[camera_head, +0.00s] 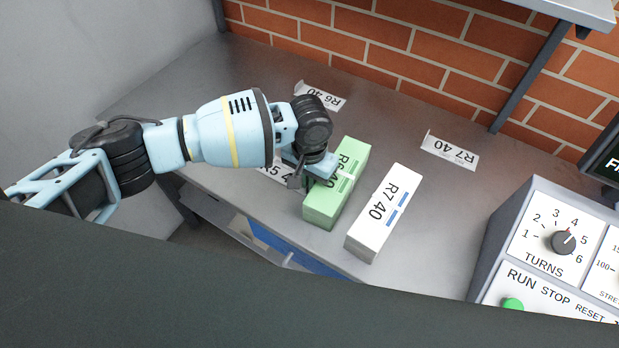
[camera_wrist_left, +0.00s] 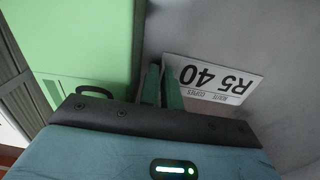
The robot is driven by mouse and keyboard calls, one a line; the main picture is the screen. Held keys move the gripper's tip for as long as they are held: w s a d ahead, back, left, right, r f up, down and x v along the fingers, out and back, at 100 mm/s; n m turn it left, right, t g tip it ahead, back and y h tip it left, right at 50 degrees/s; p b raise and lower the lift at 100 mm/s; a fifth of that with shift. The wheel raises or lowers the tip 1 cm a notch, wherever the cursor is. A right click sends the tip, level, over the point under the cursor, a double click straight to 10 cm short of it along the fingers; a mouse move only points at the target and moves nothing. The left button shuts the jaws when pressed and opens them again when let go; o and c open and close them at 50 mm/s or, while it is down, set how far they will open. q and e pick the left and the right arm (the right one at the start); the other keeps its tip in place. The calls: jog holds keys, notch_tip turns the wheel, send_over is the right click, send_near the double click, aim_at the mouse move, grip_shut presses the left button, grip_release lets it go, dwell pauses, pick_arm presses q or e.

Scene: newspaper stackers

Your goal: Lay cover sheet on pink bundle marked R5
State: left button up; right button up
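A cover sheet marked R5 40 (camera_wrist_left: 215,78) shows in the left wrist view. In the head view it shows partly (camera_head: 270,172), beside the green bundle and half hidden by my left arm. My left gripper (camera_head: 297,182) is low beside the green bundle. In the left wrist view its two fingers (camera_wrist_left: 161,85) stand close together with a narrow gap, at the lettered sheet's left edge. I see nothing clearly held between them. No pink bundle shows in either view. My right gripper is not in view.
A green bundle marked R6 40 (camera_head: 325,205) stands right beside my left gripper. A white bundle marked R7 40 (camera_head: 370,238) is to its right. Sheets marked R6 40 (camera_head: 322,95) and R7 40 (camera_head: 452,151) lie farther back. A control box (camera_head: 550,225) stands at the right.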

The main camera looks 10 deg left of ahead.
pick_arm(q)
jog(key=shift+o, duration=0.4)
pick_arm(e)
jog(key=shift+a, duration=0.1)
pick_arm(q)
jog(key=shift+r, duration=0.3)
notch_tip(320, 180, up, 12)
jog(key=p, duration=0.1)
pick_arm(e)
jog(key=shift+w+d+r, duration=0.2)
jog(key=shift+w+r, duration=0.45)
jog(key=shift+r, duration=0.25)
pick_arm(q)
jog(key=shift+f, duration=0.2)
jog(key=shift+c, duration=0.3)
